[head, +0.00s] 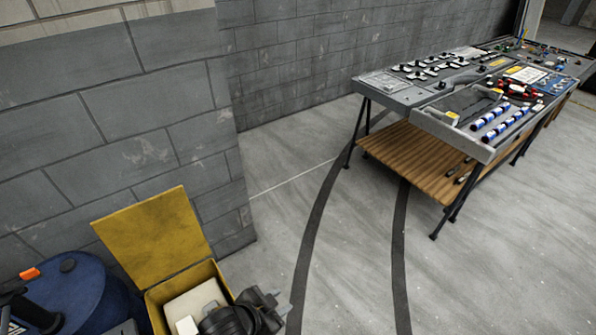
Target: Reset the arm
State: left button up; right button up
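My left gripper (281,301) is at the bottom of the head view, dark grey. Its two short fingers point right and stand apart, with nothing seen between them. The dark rounded wrist of my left arm (232,320) shows just left of it, in front of the yellow box's right side. My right gripper and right arm are not in view.
An open yellow box (152,297) with pale items inside stands beside a blue rounded object (85,300) at lower left. A grey block wall (120,120) rises behind. A tool-laden table (400,93) stands at upper right. The middle floor is clear.

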pick_arm(q)
jog(key=s+a+n+g+y, duration=0.2)
jog(key=s+a+n+y, duration=0.15)
jog(key=s+a, duration=0.5)
jog(key=s+a+n+g+y, duration=0.25)
jog(key=s+a+n, duration=0.3)
jog(key=a, duration=0.65)
notch_tip(320, 180, down, 33)
jog(key=s+b, duration=0.2)
jog(key=b, duration=0.4)
jog(key=s+a+f+g+b, duration=0.1)
jog(key=s+f+b, duration=0.3)
jog(key=s+f, duration=1.1)
notch_tip(320, 180, down, 4)
jog(key=shift+s+a+f+m+g+b, duration=0.1)
jog(key=shift+s+a+m+g+b, duration=0.3)
jog(key=shift+a, duration=0.15)
jog(key=shift+w, duration=0.15)
